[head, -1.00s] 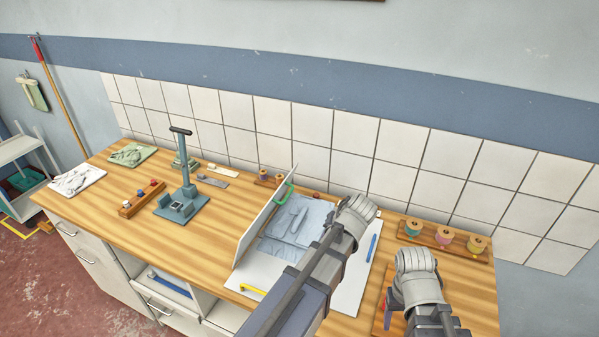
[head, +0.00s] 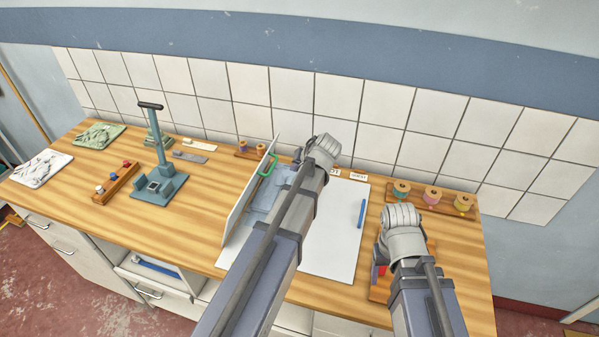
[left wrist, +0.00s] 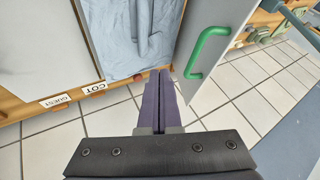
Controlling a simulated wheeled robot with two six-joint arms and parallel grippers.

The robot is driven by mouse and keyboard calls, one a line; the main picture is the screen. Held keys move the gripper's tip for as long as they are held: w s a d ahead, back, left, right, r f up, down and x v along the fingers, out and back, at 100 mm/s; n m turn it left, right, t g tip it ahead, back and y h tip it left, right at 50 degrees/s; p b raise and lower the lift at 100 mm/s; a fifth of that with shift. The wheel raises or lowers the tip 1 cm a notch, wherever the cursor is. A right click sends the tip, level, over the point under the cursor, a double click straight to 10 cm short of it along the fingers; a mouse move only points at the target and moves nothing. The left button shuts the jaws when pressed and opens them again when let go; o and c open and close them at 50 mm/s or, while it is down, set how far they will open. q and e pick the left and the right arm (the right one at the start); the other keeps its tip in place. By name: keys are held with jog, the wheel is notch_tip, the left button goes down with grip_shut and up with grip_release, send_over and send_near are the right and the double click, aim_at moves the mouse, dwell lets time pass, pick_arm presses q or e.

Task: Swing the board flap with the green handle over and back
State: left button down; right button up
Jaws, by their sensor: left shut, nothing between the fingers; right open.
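The board flap (head: 246,195) stands up on edge, leaning slightly, at the left side of the white board (head: 335,240). Its green handle (head: 268,164) is near the far top corner, and it also shows in the left wrist view (left wrist: 207,50). My left gripper (left wrist: 164,74) is shut and empty, its fingertips between the blue cloth (left wrist: 130,35) and the flap, left of the green handle and apart from it. In the head view my left arm hides part of the cloth and board. My right gripper (head: 384,263) is open at the right of the board; its fingers are barely visible.
A blue handle (head: 361,213) lies on the board's right side. A rack with several spools (head: 432,196) is at the back right. Left of the flap stand a grey-blue press (head: 158,180) and a wooden block with knobs (head: 115,186). Tabletop between press and flap is clear.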

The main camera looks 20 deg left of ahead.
pick_arm(q)
jog(key=w+a+f+b, duration=0.1)
jog(key=a+f, duration=0.1)
jog(key=a, duration=0.3)
jog(key=shift+a, duration=0.35)
pick_arm(e)
jog(key=shift+f, duration=1.1)
